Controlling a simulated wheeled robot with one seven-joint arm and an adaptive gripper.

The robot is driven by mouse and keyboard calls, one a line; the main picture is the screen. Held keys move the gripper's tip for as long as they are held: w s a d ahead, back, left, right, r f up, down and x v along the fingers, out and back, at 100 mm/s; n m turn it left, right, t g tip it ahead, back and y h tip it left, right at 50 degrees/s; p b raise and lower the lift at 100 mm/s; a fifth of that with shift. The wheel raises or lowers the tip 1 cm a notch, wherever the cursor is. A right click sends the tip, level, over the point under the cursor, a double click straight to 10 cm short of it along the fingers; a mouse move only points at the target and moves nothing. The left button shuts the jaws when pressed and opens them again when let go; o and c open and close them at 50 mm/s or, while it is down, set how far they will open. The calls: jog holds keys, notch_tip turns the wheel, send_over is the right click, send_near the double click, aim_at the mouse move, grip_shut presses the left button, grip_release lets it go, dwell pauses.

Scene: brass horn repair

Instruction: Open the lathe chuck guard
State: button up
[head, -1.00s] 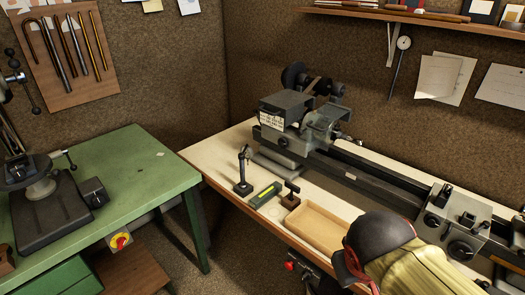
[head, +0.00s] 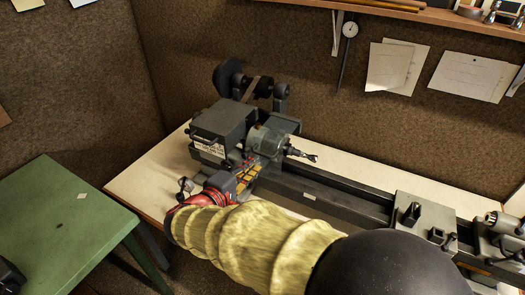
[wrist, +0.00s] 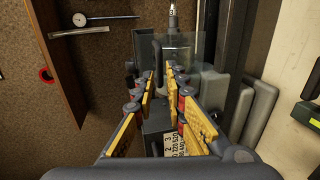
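The lathe (head: 222,120) stands on the pale bench, with its dark headstock at the left end. The chuck guard (head: 268,138) is a clear cover over the chuck, right of the headstock. In the wrist view the guard (wrist: 185,48) shows as a see-through pane beyond my fingertips and looks closed. My gripper (head: 248,176) is in front of the headstock and guard. In the wrist view my gripper (wrist: 164,78) is open and empty, its yellow-padded fingers apart. A dark rod-like part shows beyond the gap. I cannot tell whether a finger touches the guard.
The lathe bed (head: 330,190) runs right to the carriage (head: 425,215). A green table (head: 65,220) stands at the left. A shelf (head: 420,12) and a dial gauge (head: 349,30) are on the back wall. My arm hides much of the bench front.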

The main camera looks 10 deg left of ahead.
aim_at(262, 155)
jog(key=shift+b+x, duration=0.35)
jog(key=shift+x, duration=3.4)
jog(key=shift+a, duration=0.2)
grip_shut()
